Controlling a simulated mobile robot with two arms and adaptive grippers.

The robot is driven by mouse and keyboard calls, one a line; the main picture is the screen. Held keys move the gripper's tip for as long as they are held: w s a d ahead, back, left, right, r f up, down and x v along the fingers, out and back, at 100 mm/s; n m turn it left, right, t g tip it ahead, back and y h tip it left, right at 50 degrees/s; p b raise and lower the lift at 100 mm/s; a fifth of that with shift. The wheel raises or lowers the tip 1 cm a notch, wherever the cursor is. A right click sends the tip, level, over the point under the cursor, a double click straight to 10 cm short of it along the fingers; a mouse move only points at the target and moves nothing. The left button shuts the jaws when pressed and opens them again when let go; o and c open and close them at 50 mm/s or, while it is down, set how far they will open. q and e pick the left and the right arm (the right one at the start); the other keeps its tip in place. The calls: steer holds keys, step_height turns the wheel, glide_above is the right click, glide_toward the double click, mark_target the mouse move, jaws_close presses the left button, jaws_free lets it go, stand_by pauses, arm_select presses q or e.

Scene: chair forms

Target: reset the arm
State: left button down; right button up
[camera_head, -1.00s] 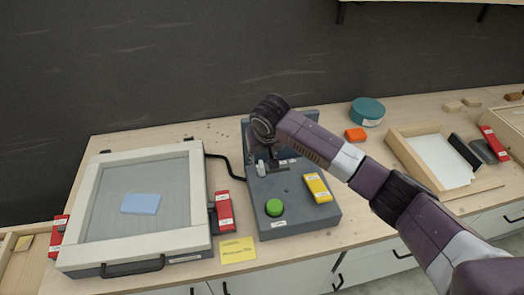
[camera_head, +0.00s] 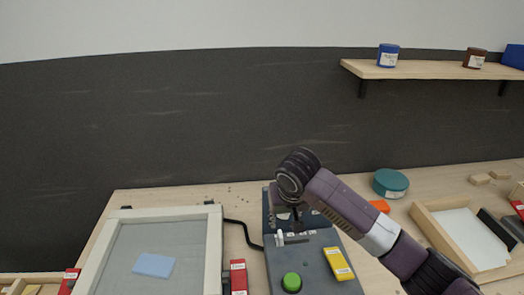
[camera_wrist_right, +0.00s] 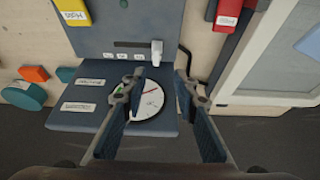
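My right arm (camera_head: 345,208) reaches in from the lower right. Its gripper (camera_head: 297,222) points down over the back of a grey control box (camera_head: 312,262). In the right wrist view, the gripper (camera_wrist_right: 159,82) has its two fingers apart with nothing between them. A round dial (camera_wrist_right: 150,99) shows behind and between the fingers. A white lever (camera_wrist_right: 156,52) on the box stands just beyond the fingertips; whether they touch it I cannot tell. My left gripper is in neither view.
The box carries a green button (camera_head: 291,282) and a yellow block (camera_head: 339,264). A framed screen (camera_head: 213,250) with a blue pad (camera_head: 154,265) lies to the left. A teal tin (camera_head: 390,183) and a wooden tray (camera_head: 431,227) stand to the right. A wall shelf (camera_head: 430,71) hangs above.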

steer(key=shift+n+y, duration=0.9)
steer(key=s+a+f, duration=0.1)
steer(key=s+f, duration=0.1)
steer(key=s+a+f, duration=0.1)
steer(key=s+f, duration=0.2)
steer(key=s+a+f, duration=0.2)
steer(key=s, duration=0.1)
steer(key=shift+f, duration=0.3)
steer(key=s+f, duration=0.4)
steer(key=s, duration=0.4)
steer(key=s+d+f+h, duration=0.1)
steer(key=s+d+f, duration=0.1)
steer(key=s+d, duration=0.65)
steer(key=s+d+f+h, duration=0.1)
steer(key=s+d+f, duration=0.1)
steer(key=s+d, duration=0.65)
steer(key=s+a+f+g+b, duration=0.1)
steer(key=s+a+f+b, duration=0.1)
steer(key=f, duration=1.2)
steer(key=s+a+f+g+b, duration=0.1)
steer(key=s+f, duration=0.1)
steer(key=f, duration=1.2)
steer(key=s+d+f+g+b, duration=0.1)
steer(key=s+d+f+b, duration=0.2)
steer(key=s+f, duration=1.4)
step_height(320, 180, down, 3)
steer(key=shift+s+f, duration=0.1)
steer(key=shift+s, duration=0.2)
